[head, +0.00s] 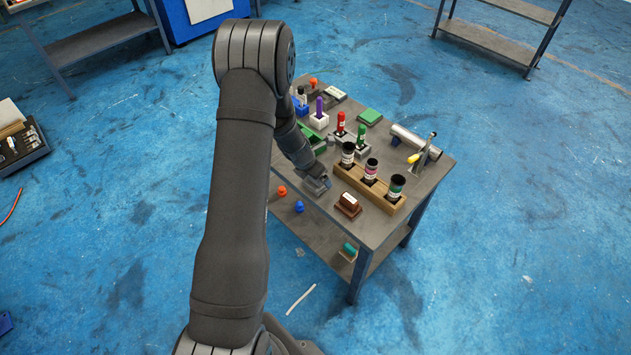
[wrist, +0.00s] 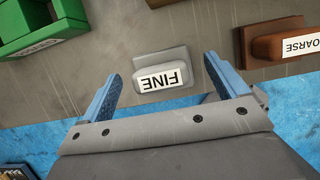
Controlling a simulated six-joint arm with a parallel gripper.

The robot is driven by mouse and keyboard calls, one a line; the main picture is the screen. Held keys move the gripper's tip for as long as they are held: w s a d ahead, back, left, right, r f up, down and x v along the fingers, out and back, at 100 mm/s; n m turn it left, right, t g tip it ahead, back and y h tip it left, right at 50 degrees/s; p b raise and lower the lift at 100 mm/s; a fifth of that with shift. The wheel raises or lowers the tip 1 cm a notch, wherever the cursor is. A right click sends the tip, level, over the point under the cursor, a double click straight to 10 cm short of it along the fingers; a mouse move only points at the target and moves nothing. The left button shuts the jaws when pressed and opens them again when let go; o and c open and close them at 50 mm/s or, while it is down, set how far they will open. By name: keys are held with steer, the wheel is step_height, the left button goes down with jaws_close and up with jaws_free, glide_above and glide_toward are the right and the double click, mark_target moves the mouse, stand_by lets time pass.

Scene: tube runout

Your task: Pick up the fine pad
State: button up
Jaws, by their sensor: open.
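The fine pad (wrist: 175,58) is a grey block on the table top, with a white label reading FINE, upside down in the wrist view. My gripper (wrist: 162,72) is open, with one blue finger to the left of the pad and one to the right. Gaps show between the pad and both fingers. In the head view my gripper (head: 316,183) is low over the table's near left part, and it and my arm make the pad hard to make out there.
A brown pad labelled COARSE (wrist: 285,42) sits to the right; it also shows in the head view (head: 348,205). A green bin (wrist: 38,30) is at the upper left. A wooden rack (head: 369,188) with dark bottles stands beyond the coarse pad. The table edge is close.

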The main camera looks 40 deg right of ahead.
steer(key=shift+x, duration=1.25)
steer(key=shift+c, duration=0.4)
steer(key=c, duration=1.1)
steer(key=shift+o, duration=0.3)
steer(key=shift+r, duration=0.1)
steer(key=shift+r, duration=0.6)
step_height(320, 180, up, 3)
steer(key=shift+f, duration=0.2)
steer(key=s+r, duration=0.2)
steer(key=s, duration=0.2)
steer(key=s+r, duration=0.2)
steer(key=s, duration=0.1)
steer(key=s+r, duration=0.3)
steer(key=s, duration=0.1)
steer(key=shift+s+d, duration=0.3)
steer(key=shift+s, duration=0.05)
